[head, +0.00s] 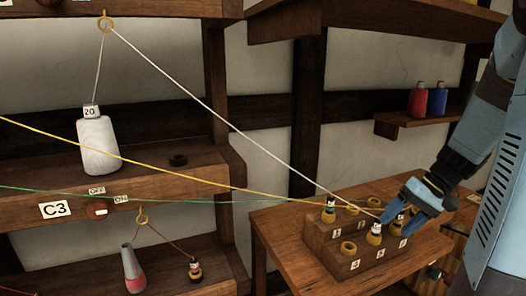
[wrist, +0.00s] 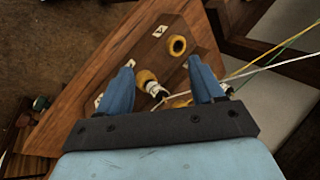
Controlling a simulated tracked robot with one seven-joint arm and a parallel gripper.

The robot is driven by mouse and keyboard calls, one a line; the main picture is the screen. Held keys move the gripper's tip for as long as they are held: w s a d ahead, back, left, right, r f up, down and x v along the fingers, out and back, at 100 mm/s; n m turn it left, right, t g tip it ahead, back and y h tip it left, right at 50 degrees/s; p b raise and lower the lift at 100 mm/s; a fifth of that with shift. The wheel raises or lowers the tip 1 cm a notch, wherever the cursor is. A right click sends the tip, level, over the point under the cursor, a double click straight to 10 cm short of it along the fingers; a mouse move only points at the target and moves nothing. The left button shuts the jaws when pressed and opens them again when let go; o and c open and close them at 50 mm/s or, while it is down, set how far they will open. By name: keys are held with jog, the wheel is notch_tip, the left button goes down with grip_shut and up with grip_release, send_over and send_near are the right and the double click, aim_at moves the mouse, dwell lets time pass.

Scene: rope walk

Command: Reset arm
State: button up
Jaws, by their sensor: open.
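My gripper (head: 391,216) is at the right of the head view, over the wooden block. It is open in the wrist view (wrist: 160,76), its blue fingers apart. A yellow-and-white plug (head: 375,235) with the white cord (head: 215,120) at its top stands in the block; in the wrist view this plug (wrist: 150,84) shows between the fingers. I cannot tell whether they touch it. The stepped wooden block (head: 320,235) has several yellow-ringed holes and number labels.
The block stands on a wooden table (head: 285,225). The white cord runs up left through a ring (head: 106,23) to a white bottle-shaped weight (head: 97,145) labelled 20. A green cord (head: 160,199) crosses low. Red and blue bottles (head: 437,100) stand on a back shelf.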

jog(key=s+a+r+n+t+h, duration=0.1)
jog(key=s+a+r+t+h, duration=0.4)
jog(key=s+a+r, duration=0.5)
jog(key=shift+s+a+r+h, duration=0.3)
jog(key=shift+s+r+h, duration=0.4)
jog(key=shift+r, duration=0.7)
jog(key=shift+s, duration=0.1)
